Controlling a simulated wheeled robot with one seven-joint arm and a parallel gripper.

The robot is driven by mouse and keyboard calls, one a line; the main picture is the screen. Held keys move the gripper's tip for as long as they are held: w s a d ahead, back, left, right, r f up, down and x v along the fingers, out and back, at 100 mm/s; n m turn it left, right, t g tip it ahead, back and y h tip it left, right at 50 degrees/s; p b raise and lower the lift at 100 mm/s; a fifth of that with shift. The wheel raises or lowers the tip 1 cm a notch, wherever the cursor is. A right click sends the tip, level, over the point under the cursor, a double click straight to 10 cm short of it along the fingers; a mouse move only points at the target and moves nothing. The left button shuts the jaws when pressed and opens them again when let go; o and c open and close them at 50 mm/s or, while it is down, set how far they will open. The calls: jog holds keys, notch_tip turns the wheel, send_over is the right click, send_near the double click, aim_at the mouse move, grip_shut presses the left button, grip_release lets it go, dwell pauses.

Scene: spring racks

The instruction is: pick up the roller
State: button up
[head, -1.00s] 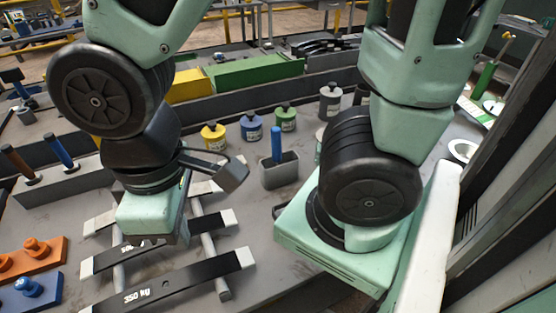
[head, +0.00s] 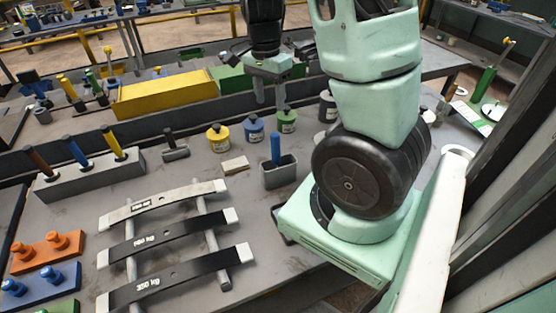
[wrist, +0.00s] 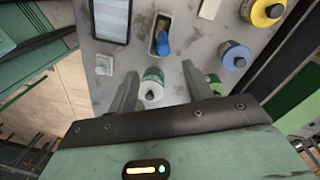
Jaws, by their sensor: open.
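No thing in view is plainly a roller. A blue upright handle (head: 276,146) stands in a grey holder (head: 280,178) near the bench's middle; the holder's slot hides its lower end. The blue piece also shows in the wrist view (wrist: 162,46). My gripper (head: 270,103) is open and empty above the bench, beyond that holder and near the green-topped pot (head: 286,119). In the wrist view my spread fingers (wrist: 160,72) point toward a pale pot with a green band (wrist: 152,84), which lies between them in the picture. I cannot tell its distance.
A blue-topped pot (head: 253,128) and a yellow-topped pot (head: 218,138) stand to the left. A leaf-spring rack (head: 170,235) lies front left, with a grey block of handles (head: 95,178) behind. A yellow box (head: 165,93) stands farther back.

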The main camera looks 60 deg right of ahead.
aim_at(274, 136)
jog(key=f, duration=0.8)
jog(key=s+f, duration=0.1)
jog(key=f, duration=0.3)
jog(key=shift+p, duration=0.35)
jog(key=shift+d+f+p, duration=0.25)
jog(key=shift+f+p, duration=0.15)
jog(key=shift+f, duration=0.55)
jog(key=shift+d+f+p, duration=0.2)
jog(key=shift+f+p, duration=0.2)
jog(key=shift+f, duration=1.25)
jog(key=c, duration=1.1)
